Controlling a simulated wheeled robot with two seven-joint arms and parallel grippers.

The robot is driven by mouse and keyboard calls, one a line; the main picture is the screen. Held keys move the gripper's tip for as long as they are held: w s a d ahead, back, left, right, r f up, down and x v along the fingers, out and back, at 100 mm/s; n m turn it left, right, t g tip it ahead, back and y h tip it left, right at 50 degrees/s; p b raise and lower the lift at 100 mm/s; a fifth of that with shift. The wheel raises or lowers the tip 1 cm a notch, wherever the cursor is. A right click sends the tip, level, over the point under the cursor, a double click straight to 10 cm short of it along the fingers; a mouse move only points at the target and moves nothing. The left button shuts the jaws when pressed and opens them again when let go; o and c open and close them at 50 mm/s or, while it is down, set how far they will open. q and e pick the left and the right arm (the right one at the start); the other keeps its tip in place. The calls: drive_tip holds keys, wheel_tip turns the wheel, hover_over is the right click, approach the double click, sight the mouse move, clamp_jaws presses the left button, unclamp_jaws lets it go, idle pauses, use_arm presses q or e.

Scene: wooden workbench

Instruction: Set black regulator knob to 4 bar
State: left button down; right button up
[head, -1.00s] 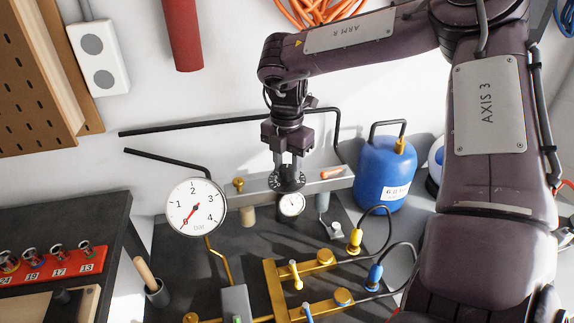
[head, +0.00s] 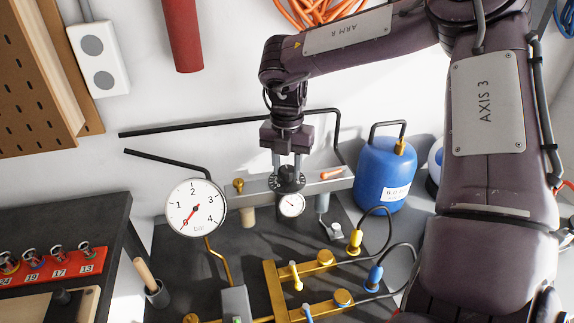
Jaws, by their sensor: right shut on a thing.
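The black regulator knob (head: 287,179) with pale dial marks sits on the grey rail (head: 250,190). My right gripper (head: 287,172) points down from above and is shut on the knob, one finger on each side. The large white bar gauge (head: 195,208) stands left of the knob. Its red needle points to the lower left, at about 0 on a scale up to 4. A small white gauge (head: 292,205) sits just below the knob; its reading is too small to tell. My left gripper is out of view.
A blue canister (head: 384,172) stands to the right. Yellow pipework (head: 275,291) and black hoses lie in front. A black bent bar (head: 230,120) runs behind my gripper.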

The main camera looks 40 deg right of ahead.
drive_tip(key=shift+r, duration=0.1)
drive_tip(key=o, duration=1)
drive_tip(key=shift+c, duration=0.2)
